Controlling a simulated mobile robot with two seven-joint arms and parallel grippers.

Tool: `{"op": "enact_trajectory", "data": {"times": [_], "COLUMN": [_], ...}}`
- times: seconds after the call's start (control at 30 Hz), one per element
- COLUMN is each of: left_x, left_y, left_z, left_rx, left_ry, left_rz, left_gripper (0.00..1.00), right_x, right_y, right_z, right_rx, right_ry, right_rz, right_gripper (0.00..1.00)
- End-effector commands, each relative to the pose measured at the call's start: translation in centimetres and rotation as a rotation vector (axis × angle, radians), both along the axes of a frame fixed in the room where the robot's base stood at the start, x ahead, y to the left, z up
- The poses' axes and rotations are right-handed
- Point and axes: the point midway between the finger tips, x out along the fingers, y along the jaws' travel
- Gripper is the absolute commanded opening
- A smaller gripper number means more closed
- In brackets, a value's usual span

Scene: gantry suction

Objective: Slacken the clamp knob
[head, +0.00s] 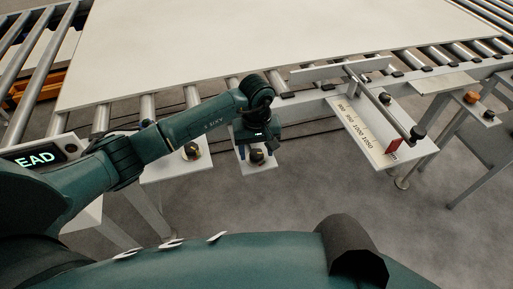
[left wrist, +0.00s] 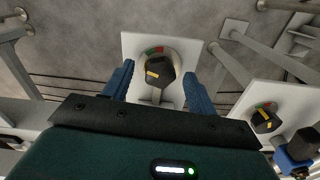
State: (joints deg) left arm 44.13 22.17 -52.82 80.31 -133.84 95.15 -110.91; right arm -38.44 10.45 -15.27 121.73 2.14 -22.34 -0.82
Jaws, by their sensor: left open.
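A black knob (head: 256,155) with a yellow mark sits on a white plate (head: 258,168) below my left gripper (head: 257,138) in the head view. In the left wrist view this knob (left wrist: 158,72) shows between the two blue fingers of my left gripper (left wrist: 160,78), with a red and green arc beside it. The fingers are apart, one on each side; contact cannot be told. A similar knob (head: 191,150) is on another plate to the left; no label shows which is the clamp knob. My right gripper is not in view.
A large pale panel (head: 250,45) lies on the rollers behind. To the right, a shelf with a number scale (head: 362,130) carries a rod and a black knob (head: 418,132); an orange knob (head: 472,97) is farther right. A display (head: 35,158) stands at left.

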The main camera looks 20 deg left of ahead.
Motion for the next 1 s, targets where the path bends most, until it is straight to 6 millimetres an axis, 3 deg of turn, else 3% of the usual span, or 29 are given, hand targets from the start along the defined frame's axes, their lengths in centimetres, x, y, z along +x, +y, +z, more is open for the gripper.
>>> {"op": "enact_trajectory", "data": {"times": [0.13,0.67,1.0], "left_x": [0.00,0.00,0.06], "left_y": [-0.01,0.00,0.06], "left_z": [0.01,0.05,-0.03], "left_rx": [0.000,0.000,0.002], "left_ry": [0.000,0.000,-0.001], "left_rz": [0.000,0.000,0.056], "left_gripper": [0.57,0.14,0.13], "right_x": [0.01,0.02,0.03], "right_y": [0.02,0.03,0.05], "right_z": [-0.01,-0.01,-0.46], "right_rx": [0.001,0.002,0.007], "right_ry": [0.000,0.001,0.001], "right_rz": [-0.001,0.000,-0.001], "right_gripper": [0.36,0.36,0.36]}}
